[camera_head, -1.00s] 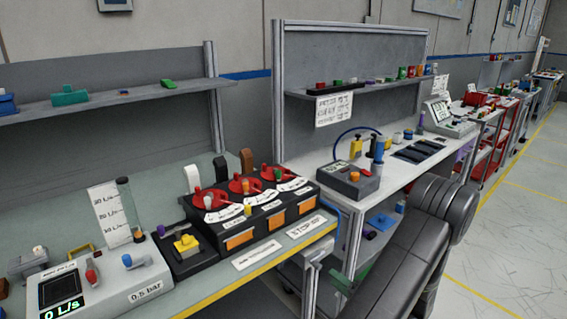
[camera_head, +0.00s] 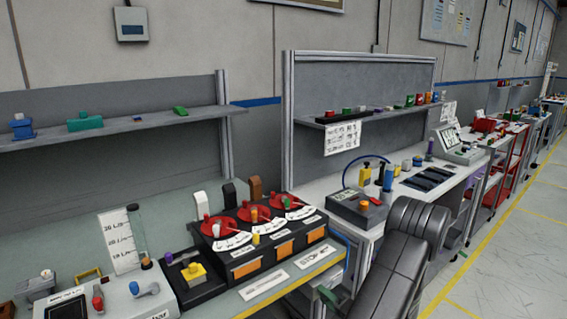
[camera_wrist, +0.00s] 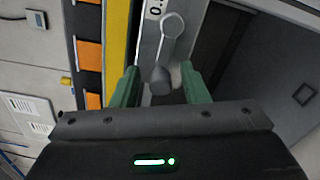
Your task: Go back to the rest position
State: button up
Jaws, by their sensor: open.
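In the wrist view my gripper (camera_wrist: 160,86) is open, its two dark green fingers apart. A grey lever-like part (camera_wrist: 168,45) with a rounded head lies beyond the fingers, and its lower end shows between them. I cannot tell whether a finger touches it. Nothing is clearly held. In the head view my dark grey arm is at the lower right, beside the near bench.
The near bench bears a black box with red dials (camera_head: 262,245), a yellow-button box (camera_head: 195,276) and a clear tube (camera_head: 138,233). Its yellow front edge (camera_wrist: 117,45) is close left of the fingers. A second bench (camera_head: 407,187) stands behind my arm. Floor (camera_head: 515,250) is clear at right.

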jog(key=b+v, duration=0.2)
jog(key=v, duration=1.2)
jog(key=shift+n, duration=0.3)
jog(key=x, duration=0.9)
jog(key=p+x, duration=0.1)
jog(key=x, duration=0.4)
jog(key=shift+w+f, duration=0.1)
jog(key=shift+f, duration=0.25)
jog(key=shift+f+n+b, duration=0.35)
jog(key=shift+n+b, duration=0.55)
jog(key=shift+n, duration=0.4)
